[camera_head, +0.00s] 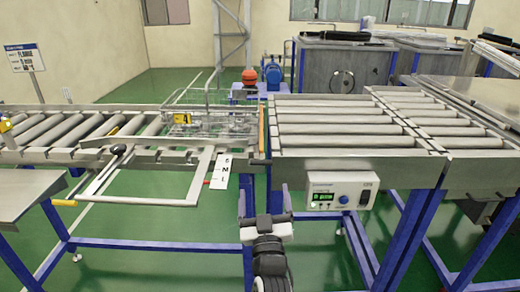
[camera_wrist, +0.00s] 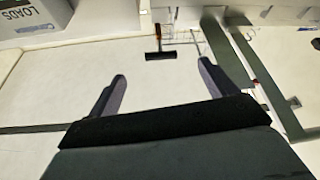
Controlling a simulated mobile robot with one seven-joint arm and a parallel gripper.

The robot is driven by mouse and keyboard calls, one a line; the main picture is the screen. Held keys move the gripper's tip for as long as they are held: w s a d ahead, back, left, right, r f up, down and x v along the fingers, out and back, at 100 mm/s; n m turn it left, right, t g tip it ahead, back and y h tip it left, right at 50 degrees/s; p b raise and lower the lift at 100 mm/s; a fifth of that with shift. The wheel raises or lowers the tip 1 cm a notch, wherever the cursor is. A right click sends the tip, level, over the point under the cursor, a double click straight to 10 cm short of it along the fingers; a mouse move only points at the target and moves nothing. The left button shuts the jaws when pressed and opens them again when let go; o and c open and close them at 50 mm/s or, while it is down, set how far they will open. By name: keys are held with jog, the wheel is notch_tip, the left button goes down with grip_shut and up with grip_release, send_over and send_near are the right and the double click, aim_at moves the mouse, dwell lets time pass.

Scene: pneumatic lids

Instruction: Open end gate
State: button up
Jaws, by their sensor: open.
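A narrow upright plate with an orange-yellow face (camera_head: 262,130) stands across the right end of the left roller line in the head view; it looks like the end gate and appears upright. My gripper (camera_head: 263,190) is below and in front of it, apart from it, with its fingers pointing forward. In the wrist view my gripper (camera_wrist: 162,69) is open and nothing is between the fingers. A black bar handle on a thin stem (camera_wrist: 160,56) shows beyond the fingertips; I cannot tell which part it belongs to.
A wire basket (camera_head: 200,122) sits on the left rollers. A lever frame with a yellow grip (camera_head: 64,203) juts out in front. A white tag (camera_head: 221,171) hangs left of my gripper. A control box (camera_head: 340,197) is at right. Blue legs (camera_head: 150,245) stand below.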

aim_at(261, 163)
jog(key=p+x, duration=0.3)
jog(key=x, duration=0.3)
jog(key=p+x, duration=0.4)
jog(key=x, duration=0.2)
jog(key=shift+s+r, duration=0.1)
jog(key=shift+r, duration=0.1)
jog(key=shift+w, duration=0.45)
